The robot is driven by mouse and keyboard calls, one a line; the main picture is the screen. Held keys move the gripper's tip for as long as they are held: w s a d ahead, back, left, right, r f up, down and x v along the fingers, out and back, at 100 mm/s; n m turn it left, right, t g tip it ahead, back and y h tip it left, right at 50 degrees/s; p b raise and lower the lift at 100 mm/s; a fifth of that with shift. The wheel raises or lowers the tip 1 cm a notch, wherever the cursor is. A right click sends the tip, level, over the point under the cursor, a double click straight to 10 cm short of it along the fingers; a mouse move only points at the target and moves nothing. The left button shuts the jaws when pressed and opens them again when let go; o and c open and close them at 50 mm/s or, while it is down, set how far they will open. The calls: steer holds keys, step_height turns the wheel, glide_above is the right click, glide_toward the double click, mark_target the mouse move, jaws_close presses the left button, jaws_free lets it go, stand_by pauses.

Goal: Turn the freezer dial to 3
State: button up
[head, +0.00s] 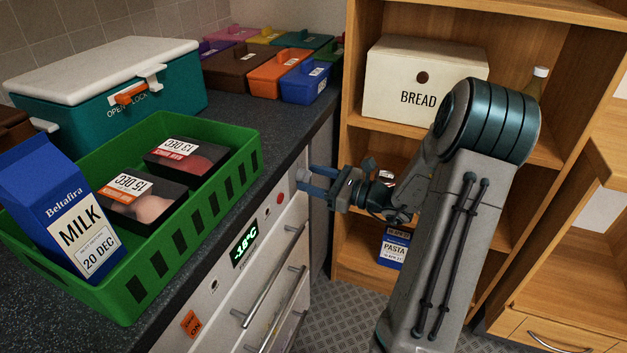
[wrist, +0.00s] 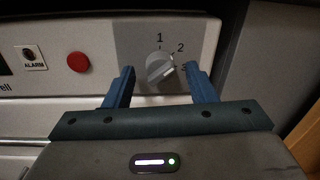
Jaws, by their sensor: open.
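The freezer dial (wrist: 159,66) is a round light-grey knob on a grey patch of the freezer's front panel. The numbers 1 and 2 show above and to its upper right; the 3 is at its right, partly covered by my right finger. A ridge slants across the knob, but I cannot tell which number it points to. My gripper (wrist: 159,69) is open, its blue fingers on either side of the dial, with no clear contact. In the head view my gripper (head: 307,182) is at the panel's far right end and hides the dial.
A red button (wrist: 78,62) and an ALARM switch (wrist: 30,57) are left of the dial. The freezer display (head: 244,244) reads -18°C. Above are a dark worktop (head: 262,121), a green crate (head: 207,213) and a milk carton (head: 62,215). Wooden shelves (head: 360,258) stand beyond my arm.

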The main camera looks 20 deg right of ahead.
steer(key=shift+w+a, duration=0.1)
steer(key=shift+w, duration=0.05)
steer(key=c, duration=1)
steer(key=shift+o, duration=0.2)
